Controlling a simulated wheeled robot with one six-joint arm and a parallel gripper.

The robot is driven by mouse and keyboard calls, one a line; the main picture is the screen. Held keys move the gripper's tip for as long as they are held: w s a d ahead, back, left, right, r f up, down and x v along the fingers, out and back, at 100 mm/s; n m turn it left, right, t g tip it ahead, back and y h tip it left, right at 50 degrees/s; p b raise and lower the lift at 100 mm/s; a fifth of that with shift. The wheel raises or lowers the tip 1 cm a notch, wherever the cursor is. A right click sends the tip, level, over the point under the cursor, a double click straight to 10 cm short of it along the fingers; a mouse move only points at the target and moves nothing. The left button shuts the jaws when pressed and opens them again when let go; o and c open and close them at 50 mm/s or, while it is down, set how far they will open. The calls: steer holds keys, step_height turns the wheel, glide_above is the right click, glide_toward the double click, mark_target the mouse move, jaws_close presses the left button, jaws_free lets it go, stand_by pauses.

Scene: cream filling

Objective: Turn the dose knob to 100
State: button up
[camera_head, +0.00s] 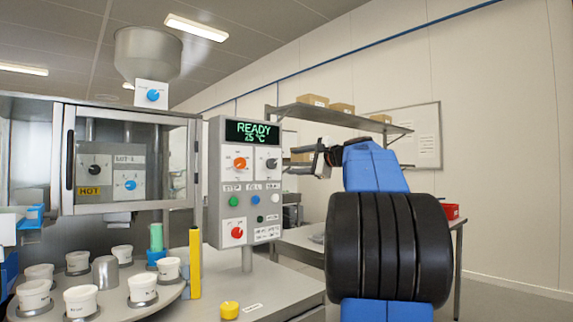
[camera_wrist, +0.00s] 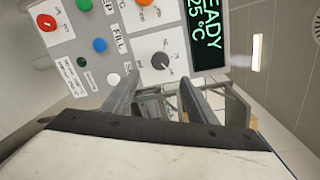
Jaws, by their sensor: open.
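The control panel (camera_head: 243,190) has a dark grey knob (camera_head: 271,163) at its upper right, beside an orange knob (camera_head: 240,162). In the wrist view the grey knob (camera_wrist: 160,61) has a pale pointer and small markings around it, too small to read surely; I cannot confirm which knob is marked dose. My gripper (camera_head: 318,160) is right of the panel. In the wrist view my gripper (camera_wrist: 160,84) is open and empty, its fingers pointing toward the panel near the grey knob, which is not between them. The display (camera_head: 252,132) reads READY, 25 °C.
The panel also has a red knob (camera_head: 237,232) and a green button (camera_head: 233,201). A glazed cabinet (camera_head: 125,155) stands left, above a turntable with several white cups. A shelf (camera_head: 345,118) with boxes is behind.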

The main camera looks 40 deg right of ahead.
steer(key=s, duration=0.6)
steer(key=shift+s+r, duration=0.2)
steer(key=shift+s, duration=0.1)
steer(key=a+f+n+g+y, duration=0.1)
steer(key=a+f+n+g, duration=0.2)
steer(key=a+f, duration=0.7)
steer(key=a+f+n+g+y, duration=0.1)
steer(key=a+f+n+g, duration=0.15)
steer(key=a+f, duration=0.7)
steer(key=s+a+f+n+g, duration=0.2)
steer(key=s+a+f+n, duration=0.15)
steer(key=a+f, duration=0.35)
steer(key=s+a+f+n+g, duration=0.25)
steer(key=s+a+f, duration=0.3)
steer(key=a, duration=0.35)
steer(key=s+a+f+n+g+h, duration=0.1)
steer(key=s+a+f+n, duration=0.1)
steer(key=s+f+n, duration=0.3)
steer(key=s+a+f+n+g+h, duration=0.1)
steer(key=s+f+n, duration=0.4)
steer(key=s+f, duration=0.7)
step_height(320, 180, down, 4)
steer(key=shift+a+h, duration=0.3)
steer(key=shift+a, duration=0.6)
steer(key=shift+n, duration=0.25)
